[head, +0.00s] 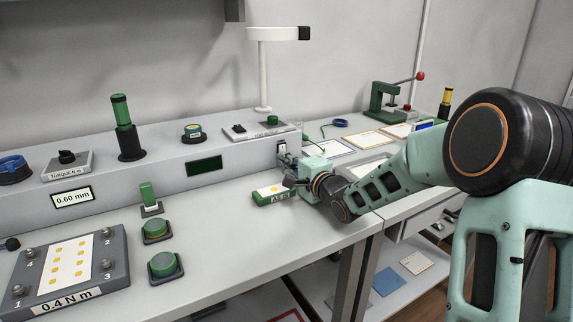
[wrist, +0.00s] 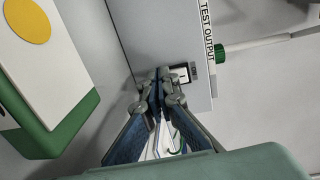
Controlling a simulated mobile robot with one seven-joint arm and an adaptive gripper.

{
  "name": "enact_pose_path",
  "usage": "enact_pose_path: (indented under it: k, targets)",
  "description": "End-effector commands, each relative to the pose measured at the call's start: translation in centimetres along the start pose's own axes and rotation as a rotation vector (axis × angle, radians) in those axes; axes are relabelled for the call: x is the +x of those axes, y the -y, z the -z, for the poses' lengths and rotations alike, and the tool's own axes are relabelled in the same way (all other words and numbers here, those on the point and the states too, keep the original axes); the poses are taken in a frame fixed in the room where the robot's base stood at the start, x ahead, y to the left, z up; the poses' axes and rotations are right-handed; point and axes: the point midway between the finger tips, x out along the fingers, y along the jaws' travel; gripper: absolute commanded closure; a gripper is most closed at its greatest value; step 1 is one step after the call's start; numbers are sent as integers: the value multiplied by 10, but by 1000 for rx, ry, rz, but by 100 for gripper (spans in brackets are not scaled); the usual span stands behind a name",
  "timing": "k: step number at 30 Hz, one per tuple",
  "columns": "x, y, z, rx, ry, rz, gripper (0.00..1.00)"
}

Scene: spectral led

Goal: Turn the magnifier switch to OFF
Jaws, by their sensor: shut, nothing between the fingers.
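A small rocker switch (head: 282,148) with a white plate sits on the right end face of the long grey console. It shows in the wrist view (wrist: 183,74), just beyond my fingertips and partly hidden by them; its label is too small to read. I take it as the magnifier switch, though no readable name confirms this. My gripper (head: 289,182) is shut and empty, low in front of the console's end. In the wrist view its fingertips (wrist: 160,84) meet near the switch; contact cannot be told.
A green and white box (head: 272,194) with a yellow dot lies on the bench just left of my gripper. It looms at left in the wrist view (wrist: 45,75). A green knob (head: 272,120) sits on the console top. A green press (head: 385,98) stands farther right.

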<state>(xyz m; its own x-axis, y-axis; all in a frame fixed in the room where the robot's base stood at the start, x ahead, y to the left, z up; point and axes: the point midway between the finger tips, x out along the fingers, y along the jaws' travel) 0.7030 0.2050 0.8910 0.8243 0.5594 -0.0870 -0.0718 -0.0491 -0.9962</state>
Motion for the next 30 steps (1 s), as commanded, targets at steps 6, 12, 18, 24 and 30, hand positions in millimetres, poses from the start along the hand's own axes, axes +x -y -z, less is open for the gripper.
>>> enact_pose_path:
  k: [6,12,18,24,30]
  targets:
    - [7,-6,1,4,-2,41,100]
    - [9,-13,1,2,-3,36,100]
    - [9,-15,0,1,-2,33,100]
    - [3,-16,0,0,-1,31,100]
    - [-24,-16,1,-1,-4,33,100]
